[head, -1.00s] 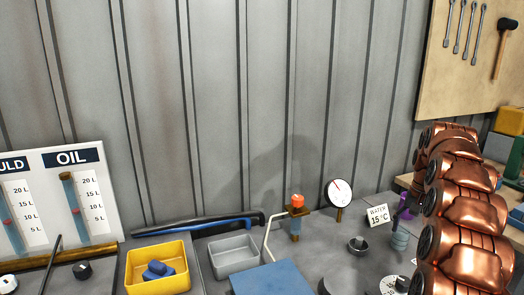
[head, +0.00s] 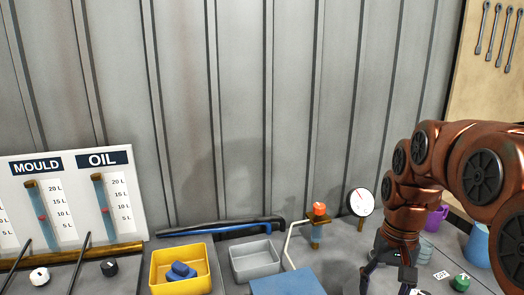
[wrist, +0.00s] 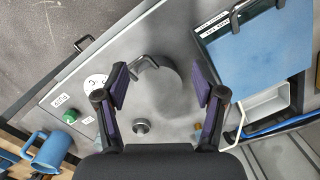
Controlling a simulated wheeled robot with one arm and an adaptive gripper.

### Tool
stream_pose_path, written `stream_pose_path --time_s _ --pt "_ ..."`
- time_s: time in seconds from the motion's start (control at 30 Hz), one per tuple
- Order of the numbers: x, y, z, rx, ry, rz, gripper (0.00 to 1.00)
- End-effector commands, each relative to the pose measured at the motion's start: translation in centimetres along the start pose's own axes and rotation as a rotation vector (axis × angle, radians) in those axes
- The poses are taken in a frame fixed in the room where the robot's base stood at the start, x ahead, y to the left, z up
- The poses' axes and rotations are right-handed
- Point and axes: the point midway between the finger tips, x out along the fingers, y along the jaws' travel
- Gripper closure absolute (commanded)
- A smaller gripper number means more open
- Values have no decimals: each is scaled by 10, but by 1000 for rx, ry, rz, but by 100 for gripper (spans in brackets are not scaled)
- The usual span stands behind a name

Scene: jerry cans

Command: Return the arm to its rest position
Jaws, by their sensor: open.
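My copper-coloured arm stands at the right of the head view and bends down to my gripper (head: 388,286) at the bottom edge. In the wrist view my gripper (wrist: 160,85) has its two purple-padded fingers spread wide, with nothing held between them. Below the gap lies the grey worktop (wrist: 205,125), with a dark bent handle (wrist: 145,64) beside a round grey shape that I cannot identify. The fingers look clear of the worktop.
A yellow bin (head: 181,270) with blue pieces, a grey bin (head: 255,262) and a blue panel (head: 287,284) lie left of my gripper. A gauge (head: 360,202) and orange-topped post (head: 318,225) stand behind. A blue mug (wrist: 48,152) is near the bench edge.

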Motion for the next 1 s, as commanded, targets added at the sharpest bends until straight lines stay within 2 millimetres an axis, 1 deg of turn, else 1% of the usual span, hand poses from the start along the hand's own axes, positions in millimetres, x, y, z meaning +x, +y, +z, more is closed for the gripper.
stream_pose_path --time_s 0.03,0.27,0.5,0.6,0.7,0.8,0.9,1.0 --pt "1 -4 17 -21 -3 5 31" --pt "19 -15 85 -107 -22 26 31" --pt "44 -14 154 -185 -39 49 31" --pt "56 -12 178 -210 -48 57 31" --pt "65 -10 196 -230 -48 62 31" --pt "72 -7 207 -241 -54 65 31" --pt "75 -6 212 -247 -54 66 31" --pt "75 -6 213 -247 -55 66 31"
